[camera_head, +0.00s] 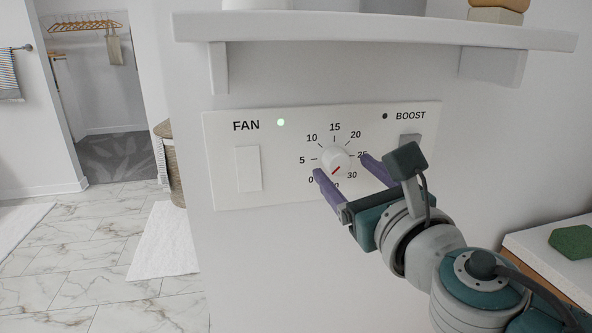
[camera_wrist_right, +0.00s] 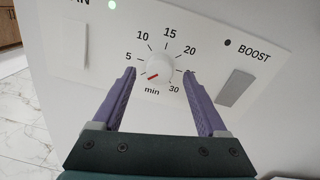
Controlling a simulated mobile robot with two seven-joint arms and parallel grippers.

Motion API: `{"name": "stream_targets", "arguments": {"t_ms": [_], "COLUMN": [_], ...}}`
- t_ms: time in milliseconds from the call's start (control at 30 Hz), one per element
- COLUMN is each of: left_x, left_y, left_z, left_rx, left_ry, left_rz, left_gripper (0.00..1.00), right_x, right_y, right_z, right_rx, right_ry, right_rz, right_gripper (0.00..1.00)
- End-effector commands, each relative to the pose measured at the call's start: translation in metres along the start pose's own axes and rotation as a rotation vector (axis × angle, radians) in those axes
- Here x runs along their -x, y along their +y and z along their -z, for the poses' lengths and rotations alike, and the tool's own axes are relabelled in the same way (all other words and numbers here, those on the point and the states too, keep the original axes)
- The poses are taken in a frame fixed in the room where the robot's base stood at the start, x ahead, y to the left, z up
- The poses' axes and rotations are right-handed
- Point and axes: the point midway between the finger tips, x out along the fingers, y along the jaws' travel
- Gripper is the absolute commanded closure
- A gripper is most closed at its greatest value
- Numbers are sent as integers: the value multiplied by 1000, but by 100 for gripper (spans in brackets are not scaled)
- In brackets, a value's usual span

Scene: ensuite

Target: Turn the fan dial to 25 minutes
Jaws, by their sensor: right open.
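The fan dial (camera_head: 336,157) is a round white knob on a white wall panel (camera_head: 225,198), with marks from 0 to 30 around it. Its red pointer line slants to the lower left, toward the 0 end; it also shows in the wrist view (camera_wrist_right: 159,65). My right gripper (camera_head: 340,165) is open, with purple fingers on either side of the dial. In the wrist view the fingertips (camera_wrist_right: 160,73) sit left and right of the knob, apparently with gaps. One finger partly covers the 25 mark in the head view. My left gripper is not in view.
The panel also has a FAN switch (camera_head: 248,168) with a lit green light (camera_head: 281,122), and a BOOST switch (camera_head: 410,141) with a dark light. A white shelf (camera_head: 380,32) juts out above. A counter (camera_head: 550,262) stands at lower right.

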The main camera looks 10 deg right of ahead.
Motion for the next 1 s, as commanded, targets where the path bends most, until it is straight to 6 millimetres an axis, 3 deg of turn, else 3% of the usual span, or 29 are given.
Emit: {"name": "stream_targets", "arguments": {"t_ms": [167,433,1000], "left_x": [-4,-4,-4], "left_y": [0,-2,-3], "left_z": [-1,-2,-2], "left_rx": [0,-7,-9], "left_ry": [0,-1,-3], "left_rz": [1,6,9], "left_gripper": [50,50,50], "right_x": [-14,-15,-15], "right_y": [0,0,0], "right_z": [0,0,0], "right_rx": [0,-1,-1], "right_ry": [-1,0,0], "right_rz": [0,0,0], "right_gripper": [24,24,87]}}
